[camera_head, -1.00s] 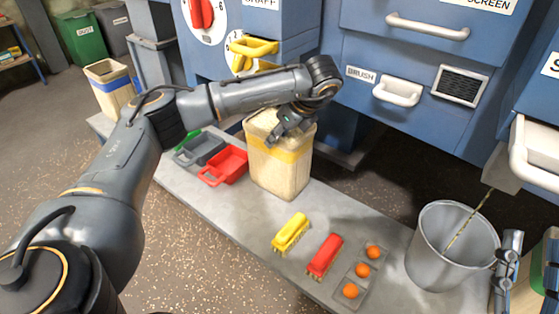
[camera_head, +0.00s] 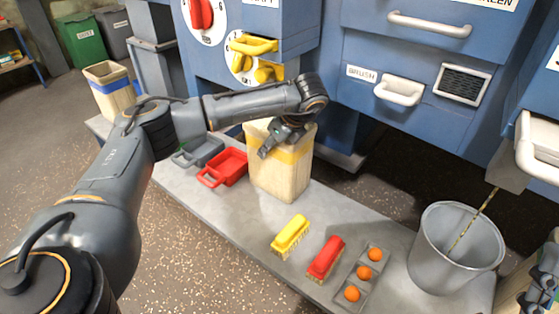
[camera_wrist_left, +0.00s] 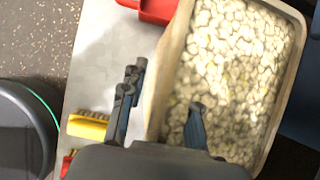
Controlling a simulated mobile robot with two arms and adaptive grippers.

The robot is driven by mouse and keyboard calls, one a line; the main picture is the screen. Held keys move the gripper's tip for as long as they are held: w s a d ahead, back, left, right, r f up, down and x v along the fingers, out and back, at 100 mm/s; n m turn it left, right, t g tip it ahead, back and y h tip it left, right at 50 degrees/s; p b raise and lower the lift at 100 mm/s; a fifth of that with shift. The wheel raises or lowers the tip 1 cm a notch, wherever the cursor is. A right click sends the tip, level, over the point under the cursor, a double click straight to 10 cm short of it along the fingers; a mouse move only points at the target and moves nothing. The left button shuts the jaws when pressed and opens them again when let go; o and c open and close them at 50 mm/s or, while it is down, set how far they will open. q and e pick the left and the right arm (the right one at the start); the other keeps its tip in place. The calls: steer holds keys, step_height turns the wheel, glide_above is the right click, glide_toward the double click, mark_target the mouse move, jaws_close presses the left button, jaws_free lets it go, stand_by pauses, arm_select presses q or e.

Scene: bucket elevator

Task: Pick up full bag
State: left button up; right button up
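The full bag (camera_head: 280,172) is a beige, upright bag with a yellow band, standing on the grey bench beneath the blue machine. In the left wrist view the bag (camera_wrist_left: 176,60) is filled with pale chunks. My left gripper (camera_head: 277,139) is over the bag's near rim. In the wrist view its fingers (camera_wrist_left: 160,112) are spread apart, one outside the bag's wall and one inside over the chunks. The wall lies between them; I cannot tell whether either finger touches it. My right gripper (camera_head: 538,292) is partly visible at the lower right edge; its fingers are unclear.
On the bench (camera_head: 215,207) are a red tray (camera_head: 224,166), a grey tray (camera_head: 199,151), a yellow brush (camera_head: 291,234), a red brush (camera_head: 326,257) and a holder with orange balls (camera_head: 375,254). A metal bucket (camera_head: 428,262) stands right. Another bag (camera_head: 111,93) stands at the left end.

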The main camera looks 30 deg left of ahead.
arm_select(q)
steer(key=shift+f, duration=0.2)
stand_by(0.4)
jaws_close()
steer(key=shift+r, duration=0.1)
